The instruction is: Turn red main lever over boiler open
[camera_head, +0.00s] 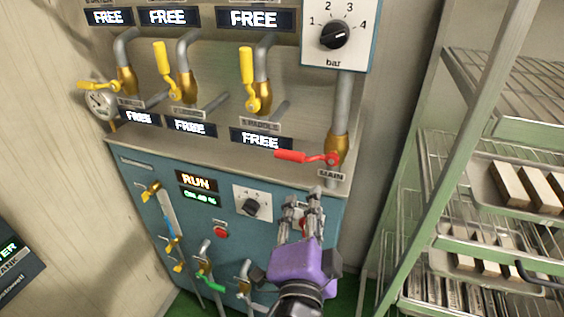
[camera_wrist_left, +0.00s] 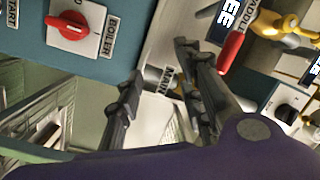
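The red main lever (camera_head: 292,155) sits on a brass valve (camera_head: 336,148) on the vertical pipe, above the MAIN label (camera_head: 331,176). Its handle points left, roughly level across the pipe. My left gripper (camera_head: 303,197) is below the lever in the head view, apart from it, with its fingers pointing up. In the left wrist view, the gripper (camera_wrist_left: 160,62) has its two fingers spread with nothing between them. The red handle (camera_wrist_left: 232,50) shows there just beyond the right finger; its valve is mostly hidden by that finger. My right gripper is not in view.
Yellow-handled valves (camera_head: 250,80) line the panel to the left. A red BOILER knob (camera_wrist_left: 72,27) on the blue cabinet lies near the gripper, partly hidden in the head view. A metal rack (camera_head: 475,150) with trays stands to the right.

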